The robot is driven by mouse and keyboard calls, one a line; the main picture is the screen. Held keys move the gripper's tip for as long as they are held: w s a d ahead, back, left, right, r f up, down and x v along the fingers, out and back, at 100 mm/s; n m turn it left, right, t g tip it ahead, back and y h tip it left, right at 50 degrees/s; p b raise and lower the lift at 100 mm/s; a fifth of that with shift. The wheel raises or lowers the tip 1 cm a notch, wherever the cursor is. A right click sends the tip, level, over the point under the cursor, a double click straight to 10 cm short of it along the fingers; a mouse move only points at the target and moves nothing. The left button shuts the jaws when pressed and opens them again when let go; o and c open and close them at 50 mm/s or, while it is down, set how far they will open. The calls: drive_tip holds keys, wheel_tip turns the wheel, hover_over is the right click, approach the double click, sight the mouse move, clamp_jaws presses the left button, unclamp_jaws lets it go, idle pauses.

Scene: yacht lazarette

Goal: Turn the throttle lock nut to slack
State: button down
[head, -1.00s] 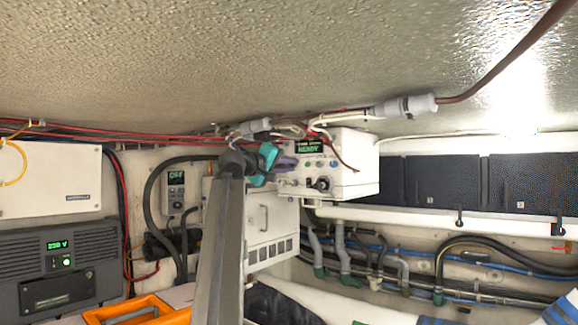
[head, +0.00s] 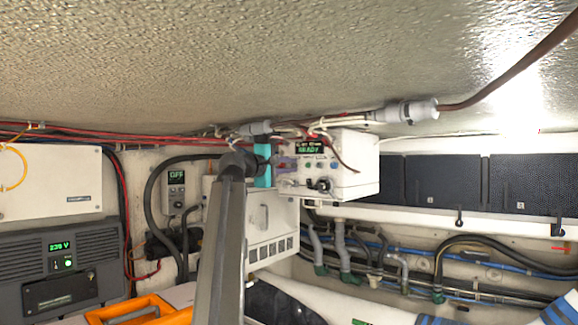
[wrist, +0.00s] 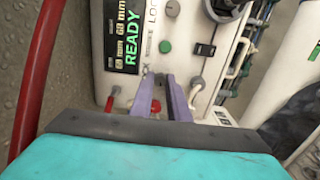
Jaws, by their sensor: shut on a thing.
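The white control box (head: 352,182) hangs under the ceiling, with a lit READY display, coloured buttons and switches on its face. My gripper (head: 288,162), with a teal body and purple fingers, is at the left part of that face. In the wrist view my gripper (wrist: 161,84) reaches the panel with its fingers close together, shut on a small dark part, the throttle lock nut (wrist: 160,78). The fingers hide most of the nut, so its turn position cannot be read. A red round part (wrist: 155,105) shows between the fingers.
Close around the fingers are a green button (wrist: 165,47), a black switch (wrist: 205,50), a red-tipped lever (wrist: 110,101) and a grey toggle (wrist: 196,84). A red cable (wrist: 38,75) passes at the left. The ceiling is low overhead.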

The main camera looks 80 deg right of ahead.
drive_tip(key=shift+w+r, duration=0.1)
drive_tip(key=c, duration=1.7)
unclamp_jaws()
drive_tip(key=b+v, duration=0.4)
drive_tip(key=v, duration=0.9)
drive_tip(key=shift+w+a+b, duration=0.15)
drive_tip(key=shift+a+b, duration=0.15)
drive_tip(key=shift+a, duration=0.05)
